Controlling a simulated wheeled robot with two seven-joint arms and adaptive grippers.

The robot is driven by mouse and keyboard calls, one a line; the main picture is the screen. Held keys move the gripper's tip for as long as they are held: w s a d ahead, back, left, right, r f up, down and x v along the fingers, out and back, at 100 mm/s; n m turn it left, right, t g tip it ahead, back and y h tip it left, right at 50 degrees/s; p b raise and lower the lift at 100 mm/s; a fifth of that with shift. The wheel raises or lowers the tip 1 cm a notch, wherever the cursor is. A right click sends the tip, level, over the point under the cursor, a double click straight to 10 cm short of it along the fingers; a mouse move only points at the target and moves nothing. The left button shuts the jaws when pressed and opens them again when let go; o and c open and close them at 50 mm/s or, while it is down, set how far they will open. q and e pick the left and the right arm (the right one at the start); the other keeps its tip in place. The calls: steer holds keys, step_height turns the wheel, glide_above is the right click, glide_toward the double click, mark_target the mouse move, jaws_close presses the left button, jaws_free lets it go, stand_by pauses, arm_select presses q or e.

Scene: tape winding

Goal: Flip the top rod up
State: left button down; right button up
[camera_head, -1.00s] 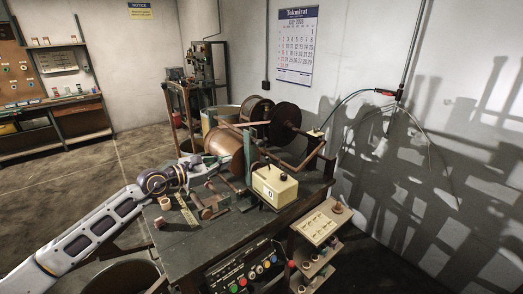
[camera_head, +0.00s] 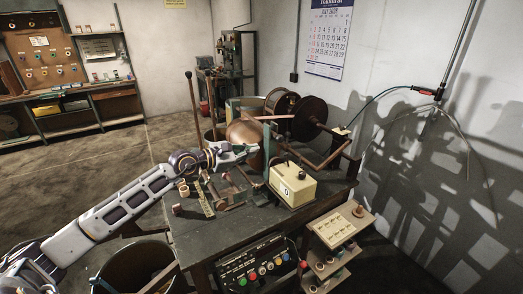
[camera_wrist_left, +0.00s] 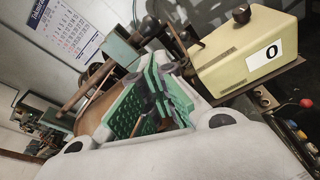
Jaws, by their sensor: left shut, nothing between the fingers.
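A brown rod (camera_head: 275,117) lies roughly level over the copper-coloured drum (camera_head: 243,132), at the top of the winding machine on the bench. It appears to show as a slanted brown bar in the left wrist view (camera_wrist_left: 88,88). My left gripper (camera_head: 250,148) is at the front of the drum, below this rod. It is shut and empty; its green-padded fingers fill the middle of the left wrist view (camera_wrist_left: 155,100). I cannot tell whether it touches the drum or rod. The gripper hides part of the drum's lower side. My right gripper is not in view.
A cream counter box (camera_head: 293,184) with a black knob stands close right of the gripper. Dark reels (camera_head: 309,118) sit behind. A tall lever with a black knob (camera_head: 193,105) rises at left. Small parts lie on the bench's front (camera_head: 205,232).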

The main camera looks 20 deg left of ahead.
arm_select(q)
steer(key=p+x, duration=0.2)
steer(key=x, duration=0.8)
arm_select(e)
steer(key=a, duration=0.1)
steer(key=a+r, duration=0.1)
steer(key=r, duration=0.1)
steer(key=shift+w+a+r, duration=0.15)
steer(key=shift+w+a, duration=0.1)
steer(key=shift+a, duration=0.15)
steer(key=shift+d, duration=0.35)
arm_select(q)
steer(key=shift+a+r, duration=0.1)
steer(key=shift+r, duration=0.05)
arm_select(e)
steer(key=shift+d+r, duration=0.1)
